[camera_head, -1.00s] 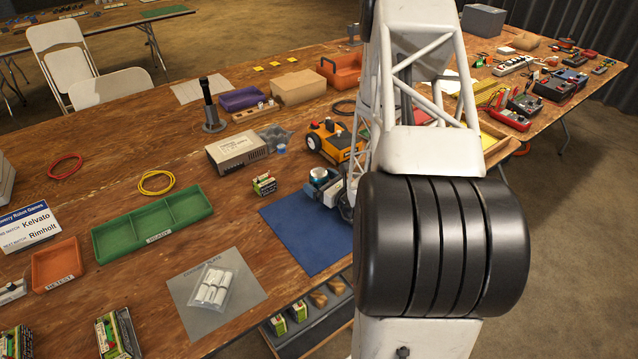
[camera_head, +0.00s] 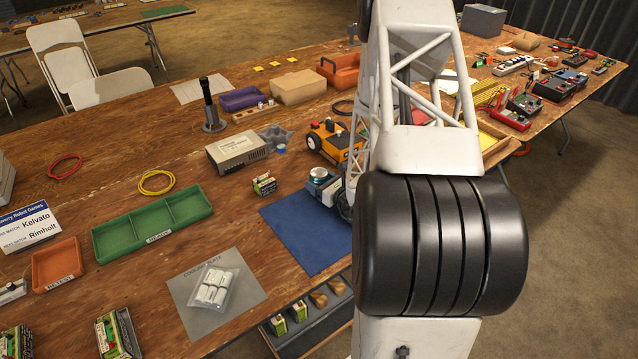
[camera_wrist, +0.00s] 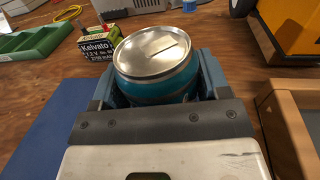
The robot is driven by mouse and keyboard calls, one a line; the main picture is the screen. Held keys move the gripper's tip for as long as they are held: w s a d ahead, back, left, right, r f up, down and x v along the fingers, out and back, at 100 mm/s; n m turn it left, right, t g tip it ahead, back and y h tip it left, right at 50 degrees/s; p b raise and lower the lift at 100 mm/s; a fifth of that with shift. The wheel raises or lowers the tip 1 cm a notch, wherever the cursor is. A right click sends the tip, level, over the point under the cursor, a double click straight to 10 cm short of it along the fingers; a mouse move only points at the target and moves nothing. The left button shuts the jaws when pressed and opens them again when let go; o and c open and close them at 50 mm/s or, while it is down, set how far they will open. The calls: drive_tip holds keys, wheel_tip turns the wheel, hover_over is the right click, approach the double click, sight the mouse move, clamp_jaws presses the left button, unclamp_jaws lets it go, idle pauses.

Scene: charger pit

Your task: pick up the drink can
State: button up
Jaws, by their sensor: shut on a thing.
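The drink can (camera_wrist: 157,60), with a silver lid and teal-blue side, stands between the two blue-grey fingers of my gripper (camera_wrist: 160,85) in the wrist view. The fingers touch it on both sides, and my gripper is shut on it. In the head view the can's silver top (camera_head: 318,172) shows just above my gripper (camera_head: 322,186), near the back edge of the blue mat (camera_head: 305,230). The can's lower part is hidden by the gripper, so I cannot tell whether its base touches the table.
A Kelvato battery box (camera_head: 264,184) stands just left of the can. An orange wheeled robot (camera_head: 335,142) is close behind, and a grey box (camera_head: 236,153) behind left. A green tray (camera_head: 152,222) lies further left. A wooden tray edge (camera_wrist: 290,115) is at right in the wrist view.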

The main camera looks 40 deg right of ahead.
drive_tip(key=shift+c, duration=1)
drive_tip(key=shift+r, duration=0.15)
drive_tip(key=shift+r, duration=1.1)
drive_tip(key=s+a+r, duration=0.1)
drive_tip(key=s+a, duration=0.2)
drive_tip(key=s, duration=0.4)
drive_tip(key=s+a+r, duration=0.1)
drive_tip(key=s+a, duration=0.3)
drive_tip(key=s, duration=0.3)
drive_tip(key=shift+s+r, duration=0.15)
drive_tip(key=shift+r, duration=0.1)
